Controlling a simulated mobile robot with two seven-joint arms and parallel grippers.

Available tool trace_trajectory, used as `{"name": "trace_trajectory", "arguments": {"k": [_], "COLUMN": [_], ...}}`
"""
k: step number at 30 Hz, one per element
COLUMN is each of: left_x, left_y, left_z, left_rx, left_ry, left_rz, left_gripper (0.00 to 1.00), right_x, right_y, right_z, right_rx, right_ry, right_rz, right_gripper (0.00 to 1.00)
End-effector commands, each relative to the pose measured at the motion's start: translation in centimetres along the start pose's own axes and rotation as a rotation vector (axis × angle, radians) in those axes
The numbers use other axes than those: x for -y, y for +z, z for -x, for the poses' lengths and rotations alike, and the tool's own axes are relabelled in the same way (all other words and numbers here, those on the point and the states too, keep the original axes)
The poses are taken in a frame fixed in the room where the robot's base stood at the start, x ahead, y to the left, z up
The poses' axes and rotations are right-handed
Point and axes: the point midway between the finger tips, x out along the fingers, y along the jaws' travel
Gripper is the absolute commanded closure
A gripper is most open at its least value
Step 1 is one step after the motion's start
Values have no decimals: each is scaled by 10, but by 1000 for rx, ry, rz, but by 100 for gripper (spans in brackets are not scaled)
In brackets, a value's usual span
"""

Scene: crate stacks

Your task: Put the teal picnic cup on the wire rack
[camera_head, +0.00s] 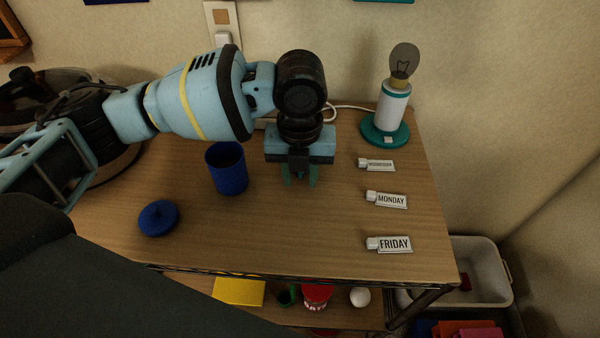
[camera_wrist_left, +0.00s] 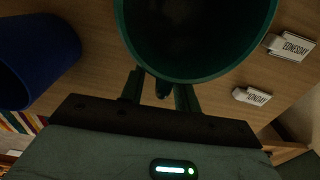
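A large teal cup (camera_wrist_left: 194,78) fills the top middle of the left wrist view, its round opening towards the camera. My left gripper (camera_head: 300,178) points down over the wooden top between the blue canister and the label tags. Its fingers stand apart; in the left wrist view the fingers (camera_wrist_left: 160,90) are close to the cup's near rim. Whether they touch it I cannot tell. No separate wire rack is clearly seen. My right gripper is not in view.
A blue canister (camera_head: 228,170) stands left of the gripper, with a blue lid (camera_head: 158,218) nearby. Tags reading MONDAY (camera_head: 386,199) and FRIDAY (camera_head: 389,244) and a bulb lamp (camera_head: 385,127) stand right. The wooden top (camera_head: 270,235) is clear at the front middle.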

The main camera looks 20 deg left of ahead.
Motion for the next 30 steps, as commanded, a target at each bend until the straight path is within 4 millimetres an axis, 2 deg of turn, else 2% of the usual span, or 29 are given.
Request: {"name": "trace_trajectory", "arguments": {"k": [5, 12, 18, 23, 30], "left_x": [1, 1, 1, 0, 0], "left_y": [1, 1, 1, 0, 0], "left_z": [25, 75, 105, 118, 120], "left_rx": [3, 3, 0, -2, -3], "left_ry": [-3, -2, 1, 1, 2], "left_rz": [0, -1, -1, -1, -1], "left_gripper": [68, 68, 68, 68, 68], "right_x": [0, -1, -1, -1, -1], "right_y": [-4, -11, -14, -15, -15], "right_z": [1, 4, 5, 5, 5], "right_rx": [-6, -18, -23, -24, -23], "right_ry": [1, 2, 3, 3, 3], "right_rz": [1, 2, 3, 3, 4], "right_gripper": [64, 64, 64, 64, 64]}}
